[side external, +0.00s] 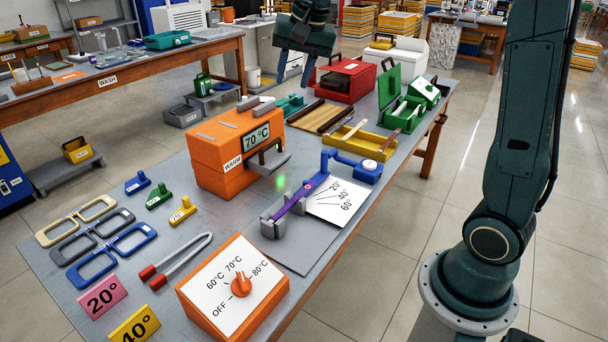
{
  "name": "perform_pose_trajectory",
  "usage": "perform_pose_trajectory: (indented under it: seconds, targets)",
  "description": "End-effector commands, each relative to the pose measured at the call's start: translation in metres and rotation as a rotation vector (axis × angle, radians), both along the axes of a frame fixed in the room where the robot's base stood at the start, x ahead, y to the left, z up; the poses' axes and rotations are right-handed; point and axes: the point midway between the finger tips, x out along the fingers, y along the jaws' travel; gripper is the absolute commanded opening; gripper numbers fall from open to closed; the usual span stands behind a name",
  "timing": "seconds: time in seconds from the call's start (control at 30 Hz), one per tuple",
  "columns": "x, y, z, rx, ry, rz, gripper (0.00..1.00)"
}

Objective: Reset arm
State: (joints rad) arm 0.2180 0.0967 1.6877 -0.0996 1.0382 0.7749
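My gripper (292,82) hangs at the top middle of the view, above the far part of the work table. Its two fingers point down and stand apart with nothing between them. Behind the orange warmer (222,160), which reads 70 °C, the fingers are clear of it. A purple temple piece (292,203) lies in the grey holder (271,226), with a blue fixture (340,163) at its far end. A green glow shows above the holder. Yellow, grey and blue eyeglass frames (111,252) lie at the left.
An orange dial box (233,286), red-tipped tongs (181,262), pink 20° and yellow 40° cards (103,296) are at the front. A red case (345,80), green boxes (403,112) and a yellow tray (361,139) fill the far end. An angle chart (334,201) lies by the right edge.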

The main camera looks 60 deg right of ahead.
Motion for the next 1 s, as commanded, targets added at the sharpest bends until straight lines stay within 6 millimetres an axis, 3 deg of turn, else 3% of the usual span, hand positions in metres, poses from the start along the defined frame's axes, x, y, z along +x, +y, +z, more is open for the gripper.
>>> perform_pose_trajectory:
  seconds: [0.23,0.47,1.0]
  targets:
    - [-0.060,0.030,0.012,-0.068,-0.038,0.191,0.36]
    - [-0.115,0.050,0.009,-0.134,-0.068,0.365,0.36]
    - [-0.231,0.077,-0.034,-0.300,-0.139,0.748,0.36]
